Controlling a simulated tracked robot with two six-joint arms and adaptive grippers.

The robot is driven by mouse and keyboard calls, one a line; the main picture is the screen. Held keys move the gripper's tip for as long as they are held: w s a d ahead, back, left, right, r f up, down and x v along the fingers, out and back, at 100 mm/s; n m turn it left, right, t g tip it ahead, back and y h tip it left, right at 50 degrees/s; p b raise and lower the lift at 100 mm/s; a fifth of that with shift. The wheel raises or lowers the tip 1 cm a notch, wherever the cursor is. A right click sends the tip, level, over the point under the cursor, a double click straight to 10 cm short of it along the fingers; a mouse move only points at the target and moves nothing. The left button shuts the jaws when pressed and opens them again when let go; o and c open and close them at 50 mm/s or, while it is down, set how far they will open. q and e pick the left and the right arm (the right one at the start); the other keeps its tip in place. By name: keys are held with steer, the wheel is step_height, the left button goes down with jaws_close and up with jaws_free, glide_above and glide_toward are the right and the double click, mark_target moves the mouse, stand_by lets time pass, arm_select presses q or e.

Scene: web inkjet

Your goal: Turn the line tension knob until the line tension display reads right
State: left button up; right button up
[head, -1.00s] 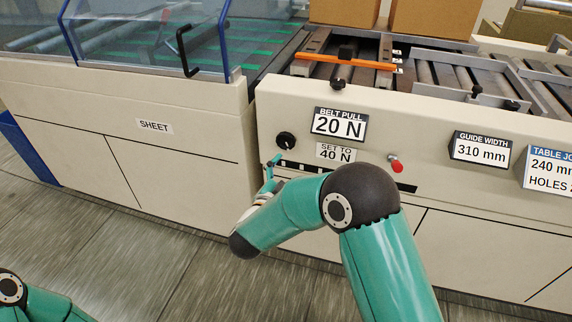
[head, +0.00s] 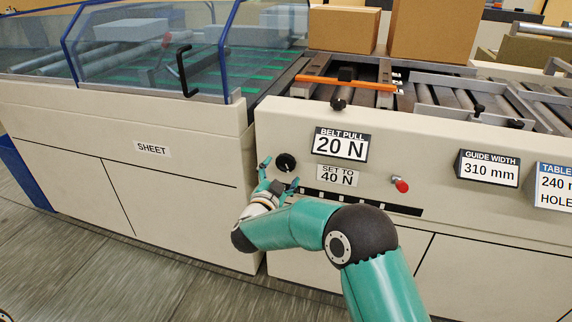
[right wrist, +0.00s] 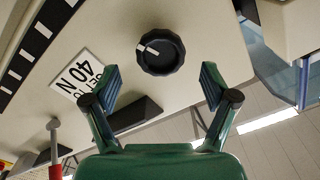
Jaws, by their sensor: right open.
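A black knob (head: 286,162) sits on the cream front panel, left of a display (head: 341,145) labelled BELT PULL that reads 20 N. A label below the display (head: 337,176) says SET TO 40 N. No display marked line tension shows. My right gripper (head: 281,174) is open just in front of the knob. In the right wrist view the knob (right wrist: 160,52), with a white pointer line, lies beyond and between the spread fingertips (right wrist: 159,80), not gripped. The label (right wrist: 80,77) is at left there. My left gripper is out of view.
Further right is a GUIDE WIDTH display (head: 490,168) reading 310 mm. Cardboard boxes (head: 434,30) stand on the conveyor above. A striped black and white strip (head: 355,201) runs below the knob.

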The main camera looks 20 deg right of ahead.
mark_target(285, 164)
steer(key=x, duration=0.5)
